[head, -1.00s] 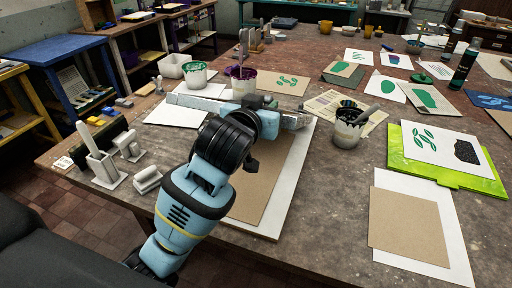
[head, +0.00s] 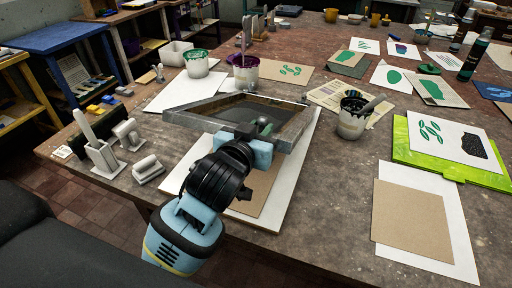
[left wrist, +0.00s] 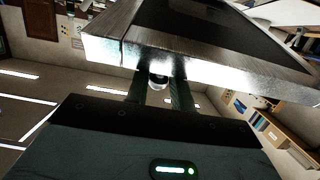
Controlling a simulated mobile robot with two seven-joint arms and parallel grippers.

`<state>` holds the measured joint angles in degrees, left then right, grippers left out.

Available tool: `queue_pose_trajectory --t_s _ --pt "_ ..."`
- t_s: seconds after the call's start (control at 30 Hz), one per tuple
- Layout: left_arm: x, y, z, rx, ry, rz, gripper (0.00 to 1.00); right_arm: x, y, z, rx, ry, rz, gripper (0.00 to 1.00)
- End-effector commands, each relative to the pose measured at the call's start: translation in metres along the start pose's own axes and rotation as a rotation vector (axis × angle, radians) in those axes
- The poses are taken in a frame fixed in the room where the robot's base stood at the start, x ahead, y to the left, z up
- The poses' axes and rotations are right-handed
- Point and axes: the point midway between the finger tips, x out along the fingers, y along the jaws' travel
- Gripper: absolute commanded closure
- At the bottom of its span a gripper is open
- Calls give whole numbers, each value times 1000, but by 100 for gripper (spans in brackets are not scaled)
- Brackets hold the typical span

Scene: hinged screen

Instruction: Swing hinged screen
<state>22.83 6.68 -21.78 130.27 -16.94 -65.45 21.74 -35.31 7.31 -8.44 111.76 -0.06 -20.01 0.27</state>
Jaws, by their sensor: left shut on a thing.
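The hinged screen (head: 186,117) is a grey metal frame with dark mesh (head: 235,108), low over the middle of the table. It lies tilted above a brown sheet (head: 255,190) on a white board (head: 278,205). My left gripper (head: 262,138) is at the front edge of the frame, shut on the screen's handle. A round knob (head: 264,121) shows just above it. My right gripper is out of view.
Left of the screen stand grey holders (head: 104,155) and a small block (head: 147,168). Behind are paint pots (head: 196,64) (head: 244,72). A dark ink pot (head: 352,118) stands close to the right. A green board (head: 455,172) and paper sheets (head: 425,262) lie farther right.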

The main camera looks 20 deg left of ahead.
Motion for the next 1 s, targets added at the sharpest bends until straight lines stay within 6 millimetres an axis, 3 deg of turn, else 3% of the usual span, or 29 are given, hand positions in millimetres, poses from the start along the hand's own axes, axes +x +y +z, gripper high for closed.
queue_pose_trajectory --t_s 0.03,0.5,1.0 --pt "1 1 12 0 -18 1 91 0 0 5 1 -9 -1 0" --pt "-13 1 41 0 -10 1 91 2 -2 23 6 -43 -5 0" --pt "-16 1 39 -1 4 2 91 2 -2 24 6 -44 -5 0"
